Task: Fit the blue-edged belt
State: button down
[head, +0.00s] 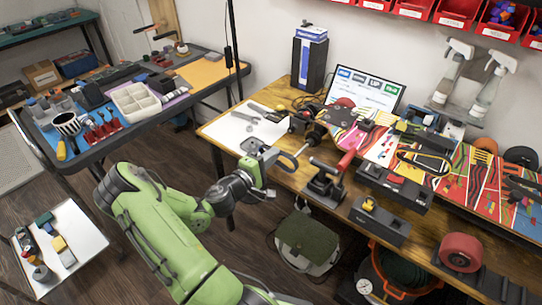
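My gripper (272,160), at the end of my green arm, is over the front edge of the wooden workbench, left of a red-handled tool. It is small here and its fingers are not clear. A thin dark curved strip (293,163) shows just right of it; I cannot tell whether it is a belt or whether the gripper holds it. A black oval loop (424,161) lies on the colourful printed board at the right of the bench. I cannot make out a blue edge on either one.
The red-handled tool (332,178) and dark blocks (380,222) line the bench front. A monitor (363,89) and spray bottles (490,88) stand behind. A white sheet (240,128) lies at left. A side table (60,250) and an orange bucket (400,275) are lower down.

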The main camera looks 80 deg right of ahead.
dwell(0.4)
jog(key=shift+s+d, duration=0.15)
jog(key=shift+d, duration=0.3)
dwell(0.8)
jog(key=shift+p+x, duration=0.45)
jog(key=shift+x, duration=2.1)
jog(key=shift+x, duration=2.2)
jog(key=shift+x, duration=1.35)
jog(key=shift+s+d, duration=0.15)
